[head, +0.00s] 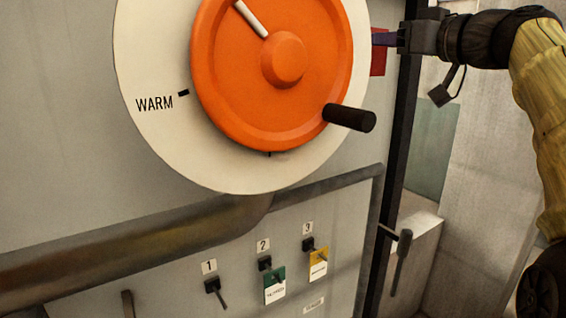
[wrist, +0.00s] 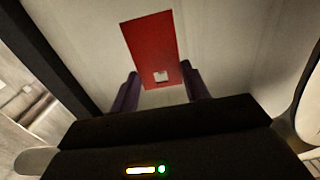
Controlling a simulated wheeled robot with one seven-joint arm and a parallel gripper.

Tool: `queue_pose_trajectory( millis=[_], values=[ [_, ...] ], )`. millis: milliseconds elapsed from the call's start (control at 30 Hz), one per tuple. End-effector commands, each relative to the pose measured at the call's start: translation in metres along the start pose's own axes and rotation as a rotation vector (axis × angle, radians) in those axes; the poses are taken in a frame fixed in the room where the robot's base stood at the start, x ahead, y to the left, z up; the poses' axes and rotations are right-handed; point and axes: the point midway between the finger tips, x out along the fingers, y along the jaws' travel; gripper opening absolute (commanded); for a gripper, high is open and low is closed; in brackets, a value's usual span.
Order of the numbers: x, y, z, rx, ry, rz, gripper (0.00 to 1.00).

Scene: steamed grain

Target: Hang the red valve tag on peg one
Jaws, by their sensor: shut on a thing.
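My gripper (head: 384,39) is at the upper right of the head view, beside the orange wheel. Its dark purple fingers are shut on the red valve tag (head: 378,64), which is partly hidden behind the wheel's pale dial. In the wrist view the tag (wrist: 148,42) sticks out beyond the fingertips (wrist: 160,78), with a small pale square near its held end. Peg one (head: 213,287), under the label 1, is bare and sits low on the panel, well below and left of my gripper.
Peg two (head: 264,263) carries a green tag (head: 274,287) and peg three (head: 308,244) a yellow tag (head: 319,264). The orange wheel (head: 230,90) with its black handle (head: 350,118) juts out above. A thick pipe (head: 130,243) crosses the panel above the pegs.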

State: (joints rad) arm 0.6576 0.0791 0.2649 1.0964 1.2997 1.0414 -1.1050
Motion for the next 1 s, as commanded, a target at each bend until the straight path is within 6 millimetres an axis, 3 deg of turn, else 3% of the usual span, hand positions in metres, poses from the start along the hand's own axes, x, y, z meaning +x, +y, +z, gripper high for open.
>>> queue_pose_trajectory(
  millis=[467,1000],
  values=[
    [0.001,0.0,0.001,-0.001,0.001,0.001,0.24],
    [-0.056,0.001,0.004,-0.002,0.001,0.003,0.24]
  ],
)
